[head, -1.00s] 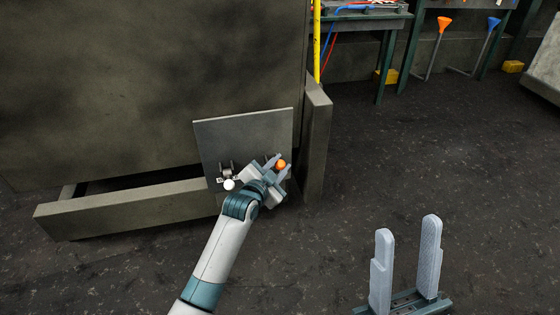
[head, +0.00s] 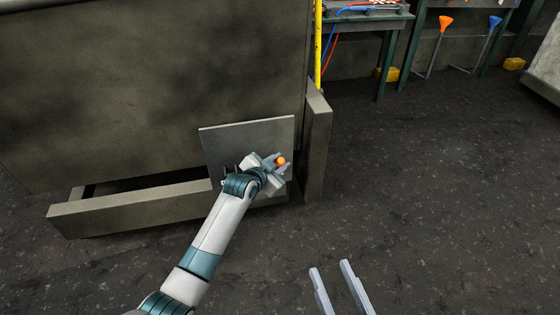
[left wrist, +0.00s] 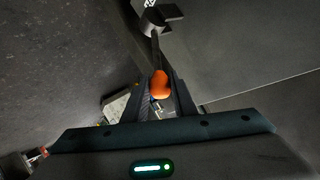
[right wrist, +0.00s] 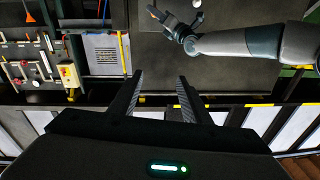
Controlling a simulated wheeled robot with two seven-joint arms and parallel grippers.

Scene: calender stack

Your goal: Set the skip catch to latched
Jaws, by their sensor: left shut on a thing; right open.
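A grey plate (head: 255,143) on the skip's low front carries the catch. The catch's orange knob (head: 281,161) is at the right of the plate. My left gripper (head: 277,163) is shut on this knob; in the left wrist view the orange knob (left wrist: 160,85) sits between the two fingers. A dark bracket (left wrist: 162,18) shows just past the fingertips. My left wrist hides part of the plate and its other fittings. My right gripper (head: 330,267) is open and empty over the floor at the bottom of the head view. Its spread fingers also show in the right wrist view (right wrist: 157,85).
The large grey skip body (head: 150,85) fills the upper left. A low beam (head: 130,207) and an upright post (head: 317,145) flank the plate. A bench (head: 370,22) with hoses stands at the back. The dark floor to the right is clear.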

